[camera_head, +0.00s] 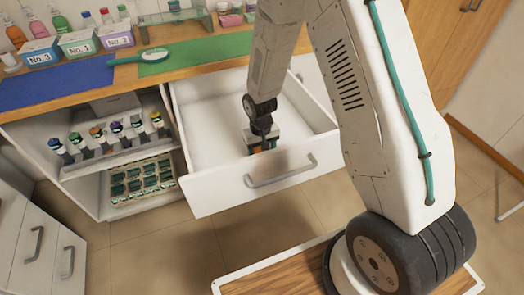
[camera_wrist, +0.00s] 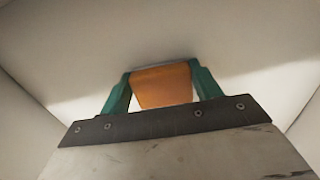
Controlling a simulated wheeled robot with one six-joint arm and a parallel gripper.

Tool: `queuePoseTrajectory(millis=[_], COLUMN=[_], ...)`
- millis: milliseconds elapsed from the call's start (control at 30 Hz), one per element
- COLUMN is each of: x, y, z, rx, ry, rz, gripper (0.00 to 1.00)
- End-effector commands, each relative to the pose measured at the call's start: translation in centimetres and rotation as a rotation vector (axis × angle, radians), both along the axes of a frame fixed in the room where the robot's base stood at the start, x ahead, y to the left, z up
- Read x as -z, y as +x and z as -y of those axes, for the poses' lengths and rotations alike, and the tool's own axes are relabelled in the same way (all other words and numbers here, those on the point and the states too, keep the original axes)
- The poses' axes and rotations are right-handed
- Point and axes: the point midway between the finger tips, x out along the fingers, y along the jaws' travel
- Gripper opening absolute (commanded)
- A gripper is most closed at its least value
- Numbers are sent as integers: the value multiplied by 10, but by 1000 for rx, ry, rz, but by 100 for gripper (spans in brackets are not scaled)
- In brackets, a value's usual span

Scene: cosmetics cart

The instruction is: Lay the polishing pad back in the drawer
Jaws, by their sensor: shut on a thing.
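The white drawer (camera_head: 208,178) is pulled out of the cart, and its inside looks empty apart from my gripper. My gripper (camera_head: 262,147) points down inside the drawer, behind the front panel. In the wrist view my gripper (camera_wrist: 162,100) has its two green fingers shut on the orange polishing pad (camera_wrist: 163,85). The pad is between the fingers, close to the pale drawer floor (camera_wrist: 180,30). I cannot tell whether it touches the floor. In the head view the pad is mostly hidden by the gripper and the drawer front.
The countertop above holds a blue mat (camera_head: 55,88), a green mat (camera_head: 215,52), a green brush (camera_head: 150,56) and labelled bins (camera_head: 78,43) with bottles. Open shelves left of the drawer hold several small bottles (camera_head: 115,130) and a tray of jars (camera_head: 141,182). Drawer walls surround my gripper.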

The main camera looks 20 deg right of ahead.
Motion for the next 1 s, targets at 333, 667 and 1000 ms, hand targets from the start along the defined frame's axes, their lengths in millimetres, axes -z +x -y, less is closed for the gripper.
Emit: queuePoseTrajectory(millis=[333, 667, 1000], x=[2, -10, -81], y=[0, 1, 1], z=[0, 0, -2], rx=[0, 0, 0], ry=[0, 0, 0], rz=[-1, 3, 4], gripper=[85, 85, 85])
